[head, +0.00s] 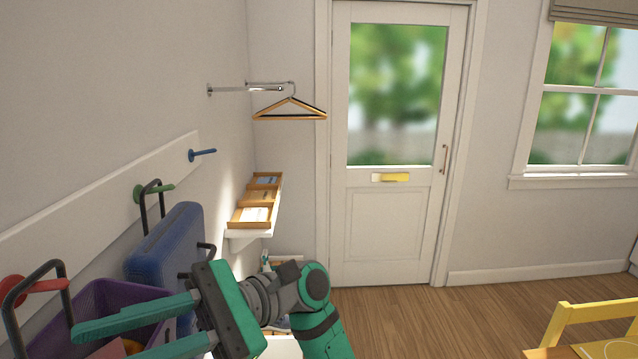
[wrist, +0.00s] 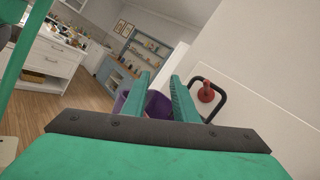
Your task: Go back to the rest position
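My gripper (head: 106,342) is at the lower left of the head view, its two green fingers pointing left. They are apart, with nothing visible held between them. In the wrist view my gripper (wrist: 159,76) also shows its fingers apart and empty. A purple basket (head: 98,293) with a dark handle lies behind and below the fingers in the head view. The handle is at a red peg (head: 42,285). In the wrist view a purple part (wrist: 157,106) of the basket shows between the fingers. I cannot tell whether the fingers touch the basket.
A blue case (head: 165,245) hangs by a green peg (head: 155,191), close to my gripper. A bare blue peg (head: 203,154) is farther along the rail. A wall shelf (head: 243,234) holds wooden trays. A yellow chair (head: 590,315) stands at right. The floor (head: 420,318) before the door is clear.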

